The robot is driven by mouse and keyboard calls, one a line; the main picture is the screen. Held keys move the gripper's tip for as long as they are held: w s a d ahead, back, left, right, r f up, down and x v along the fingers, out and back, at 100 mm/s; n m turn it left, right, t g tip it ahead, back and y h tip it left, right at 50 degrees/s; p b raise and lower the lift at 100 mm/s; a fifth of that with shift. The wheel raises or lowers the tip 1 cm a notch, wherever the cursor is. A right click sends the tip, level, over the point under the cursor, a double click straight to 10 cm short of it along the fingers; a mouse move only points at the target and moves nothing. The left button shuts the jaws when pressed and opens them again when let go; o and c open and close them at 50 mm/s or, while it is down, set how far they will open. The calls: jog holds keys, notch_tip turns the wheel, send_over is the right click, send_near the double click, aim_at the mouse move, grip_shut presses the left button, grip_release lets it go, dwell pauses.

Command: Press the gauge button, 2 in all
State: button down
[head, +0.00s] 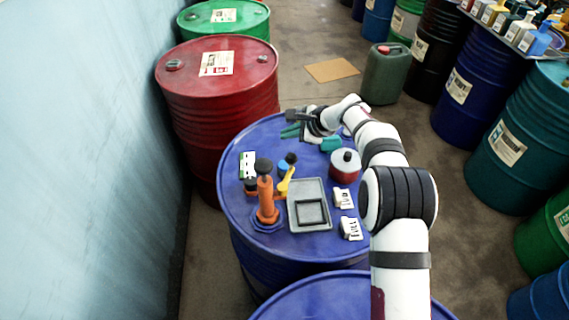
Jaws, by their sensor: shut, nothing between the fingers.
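My gripper (291,115) is shut and empty over the far edge of the blue drum top (230,205). No gauge button can be made out clearly at this size. A small white and green panel with dark marks (247,165) stands at the left of the drum top. A red and white round pot with a black knob (345,166) stands at the right, beside my arm. I cannot tell whether either one carries the button. My gripper is apart from both, farther back. My wrist hides part of the far drum top.
An orange hand pump (266,200), a yellow-handled tool (286,181), a grey tray (309,222) and white cards (350,228) crowd the near drum top. Teal items (331,144) lie near my wrist. A red drum (215,85) stands behind left, a green jerrycan (387,72) behind right.

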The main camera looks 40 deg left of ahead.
aim_at(284, 165)
jog(key=shift+f, duration=4.4)
jog(key=shift+f, duration=0.4)
